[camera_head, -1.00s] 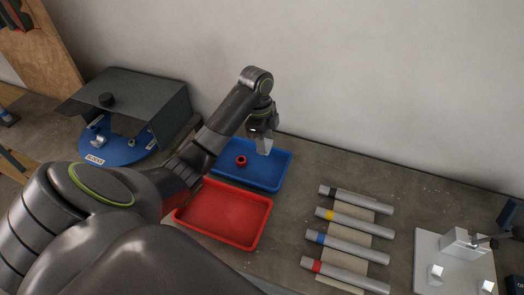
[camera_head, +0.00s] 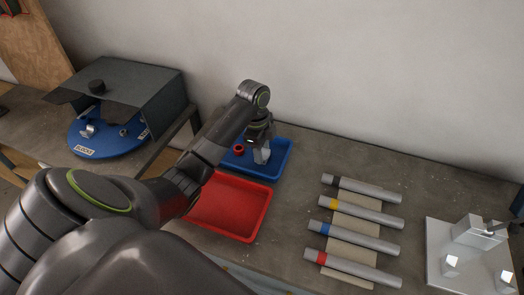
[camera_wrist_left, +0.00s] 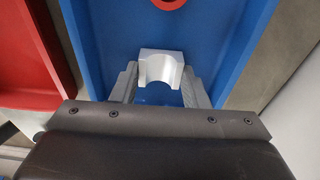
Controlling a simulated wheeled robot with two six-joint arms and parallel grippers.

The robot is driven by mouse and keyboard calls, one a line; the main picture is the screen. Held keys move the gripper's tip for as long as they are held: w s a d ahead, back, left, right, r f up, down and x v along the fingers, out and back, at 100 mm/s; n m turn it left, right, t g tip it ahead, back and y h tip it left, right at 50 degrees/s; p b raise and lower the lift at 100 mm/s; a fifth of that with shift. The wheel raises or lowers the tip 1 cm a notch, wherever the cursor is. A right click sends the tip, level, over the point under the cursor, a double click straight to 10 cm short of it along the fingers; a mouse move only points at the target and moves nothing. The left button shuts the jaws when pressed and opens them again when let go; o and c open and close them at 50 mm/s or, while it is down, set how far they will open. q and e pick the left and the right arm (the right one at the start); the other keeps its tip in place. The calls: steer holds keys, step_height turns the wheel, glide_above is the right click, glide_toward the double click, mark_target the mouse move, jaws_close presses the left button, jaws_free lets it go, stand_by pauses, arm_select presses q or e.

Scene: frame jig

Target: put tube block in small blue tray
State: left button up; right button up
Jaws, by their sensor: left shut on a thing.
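The tube block (camera_wrist_left: 160,67) is a silver block with a half-round notch. In the left wrist view it sits between the fingers of my left gripper (camera_wrist_left: 160,88), which is shut on it. In the head view my left gripper (camera_head: 261,153) points down over the small blue tray (camera_head: 272,177), low within its outline. The blue tray also fills the middle of the left wrist view (camera_wrist_left: 103,25). I cannot tell whether the block touches the tray floor. My right gripper is not in view.
A red ring (camera_head: 239,149) lies in the blue tray, beside my left gripper. A red tray (camera_head: 231,208) stands in front. Several banded tubes (camera_head: 361,221) lie to the right, near a pale jig plate (camera_head: 440,255). A blue round base with a dark hood (camera_head: 108,141) is at left.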

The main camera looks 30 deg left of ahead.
arm_select(q)
steer(key=shift+f, duration=0.15)
steer(key=o, duration=1.1)
steer(key=shift+a+r, duration=0.1)
steer(key=shift+r, duration=0.4)
step_height(320, 180, up, 2)
steer(key=shift+a+r, duration=0.1)
steer(key=shift+r, duration=0.1)
steer(key=r+p, duration=0.2)
steer(key=r, duration=0.1)
steer(key=r+p, duration=0.3)
steer(key=a+r+p, duration=0.1)
steer(key=r+p, duration=0.2)
steer(key=shift+s, duration=0.15)
steer(key=shift+f, duration=0.1)
steer(key=shift+s, duration=0.1)
